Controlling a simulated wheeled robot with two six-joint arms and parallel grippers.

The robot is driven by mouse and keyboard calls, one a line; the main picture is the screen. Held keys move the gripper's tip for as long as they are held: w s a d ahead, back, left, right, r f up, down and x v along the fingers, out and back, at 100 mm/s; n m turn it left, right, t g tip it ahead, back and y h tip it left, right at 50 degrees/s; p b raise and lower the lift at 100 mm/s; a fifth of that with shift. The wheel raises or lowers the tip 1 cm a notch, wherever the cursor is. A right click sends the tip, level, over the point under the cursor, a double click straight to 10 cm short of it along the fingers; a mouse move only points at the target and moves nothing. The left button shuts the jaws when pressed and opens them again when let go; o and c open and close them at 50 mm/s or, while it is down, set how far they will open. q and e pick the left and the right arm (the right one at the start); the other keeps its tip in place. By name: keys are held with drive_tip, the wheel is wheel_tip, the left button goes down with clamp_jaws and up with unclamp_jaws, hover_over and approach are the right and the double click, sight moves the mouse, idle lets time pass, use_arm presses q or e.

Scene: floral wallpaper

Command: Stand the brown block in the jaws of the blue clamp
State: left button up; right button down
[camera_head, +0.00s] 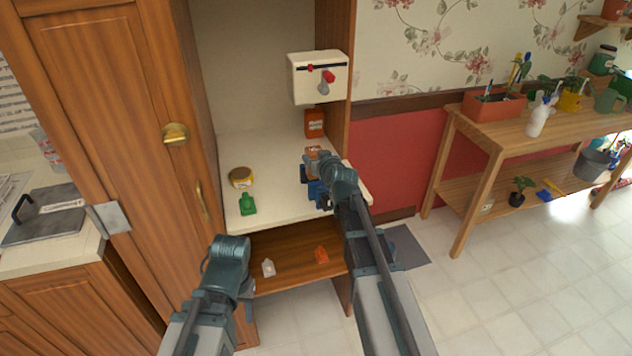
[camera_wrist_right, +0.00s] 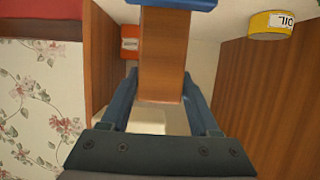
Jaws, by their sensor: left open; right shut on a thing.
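The brown block (camera_wrist_right: 163,55) stands out between the two fingers of my right gripper (camera_wrist_right: 161,105) in the right wrist view. That gripper is shut on it. In the head view the right gripper (camera_head: 318,172) is over the cabinet's cream shelf, and only part of the block (camera_head: 312,152) shows. The blue clamp (camera_head: 317,192) is just below the gripper, partly hidden by the arm. A blue edge (camera_wrist_right: 175,3) shows at the block's far end in the wrist view; I cannot tell whether they touch. My left gripper (camera_head: 232,268) is low at the front of the cabinet, open and away from the block.
On the cream shelf (camera_head: 265,212) stand a yellow tin (camera_head: 241,177), a green bottle (camera_head: 247,204) and an orange container (camera_head: 314,123). A white box (camera_head: 319,77) hangs on the right side wall. The lower wooden shelf (camera_head: 292,258) holds two small items.

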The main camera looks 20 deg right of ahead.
use_arm(q)
drive_tip(key=shift+f+b, duration=0.35)
drive_tip(key=shift+f, duration=0.55)
use_arm(e)
drive_tip(key=shift+f, duration=0.9)
use_arm(q)
drive_tip(key=shift+f, duration=0.1)
use_arm(e)
drive_tip(key=shift+f, duration=0.1)
use_arm(q)
wheel_tip(320, 180, down, 4)
drive_tip(key=b, duration=0.3)
drive_tip(key=shift+r+b, duration=0.25)
drive_tip(key=shift+b, duration=0.1)
use_arm(e)
wheel_tip(320, 180, down, 3)
drive_tip(key=shift+f, duration=0.2)
drive_tip(key=shift+f, duration=0.2)
use_arm(q)
drive_tip(key=shift+f, duration=0.1)
use_arm(e)
drive_tip(key=shift+c, duration=0.6)
unclamp_jaws()
drive_tip(key=shift+r, duration=0.15)
